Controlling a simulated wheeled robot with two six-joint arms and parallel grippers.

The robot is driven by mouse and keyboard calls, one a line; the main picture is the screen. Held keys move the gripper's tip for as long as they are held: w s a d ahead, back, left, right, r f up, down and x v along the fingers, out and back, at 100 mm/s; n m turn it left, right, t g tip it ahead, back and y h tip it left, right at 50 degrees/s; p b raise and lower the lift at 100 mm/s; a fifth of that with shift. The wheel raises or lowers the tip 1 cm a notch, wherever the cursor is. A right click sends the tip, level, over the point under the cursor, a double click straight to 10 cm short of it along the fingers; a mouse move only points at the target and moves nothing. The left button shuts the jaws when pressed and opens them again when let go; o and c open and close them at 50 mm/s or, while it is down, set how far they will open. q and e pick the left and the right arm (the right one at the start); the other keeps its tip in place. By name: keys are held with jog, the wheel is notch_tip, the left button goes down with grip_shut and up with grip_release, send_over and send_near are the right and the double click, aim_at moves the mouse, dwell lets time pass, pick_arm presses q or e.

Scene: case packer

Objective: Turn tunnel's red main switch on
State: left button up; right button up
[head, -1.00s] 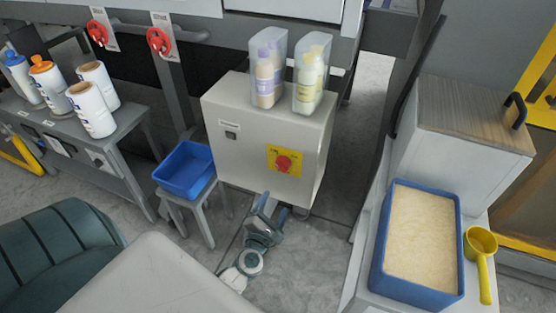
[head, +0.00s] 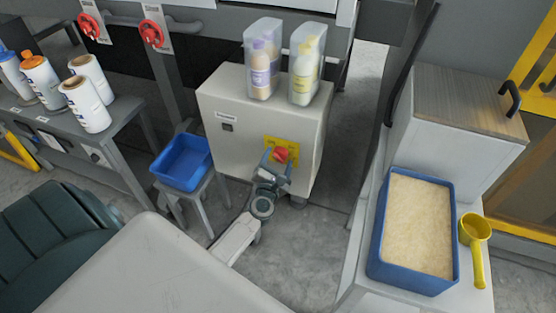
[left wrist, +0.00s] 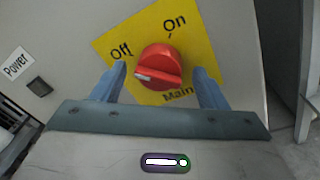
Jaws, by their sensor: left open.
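The red main switch (head: 281,155) is a round rotary knob on a yellow plate (left wrist: 203,40) on the front of a beige cabinet (head: 232,97). In the left wrist view the knob (left wrist: 158,67) has a white mark at its left end, turned to the left, below the word "Off"; "On" is at the upper right. My left gripper (head: 276,168) is in front of the plate. Its two blue fingers (left wrist: 160,83) are open, one on each side of the knob, and seem apart from it. My right gripper is not in view.
Two clear bins (head: 264,62) with bottles stand on the cabinet. A blue tray (head: 181,182) on a stool is to its left. A blue tub (head: 376,235) and a yellow scoop (head: 475,230) are at the right. A small "Power" label (left wrist: 15,63) is beside a dark button (left wrist: 39,87).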

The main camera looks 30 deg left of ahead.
pick_arm(q)
jog(key=shift+c, duration=0.2)
jog(key=c, duration=0.9)
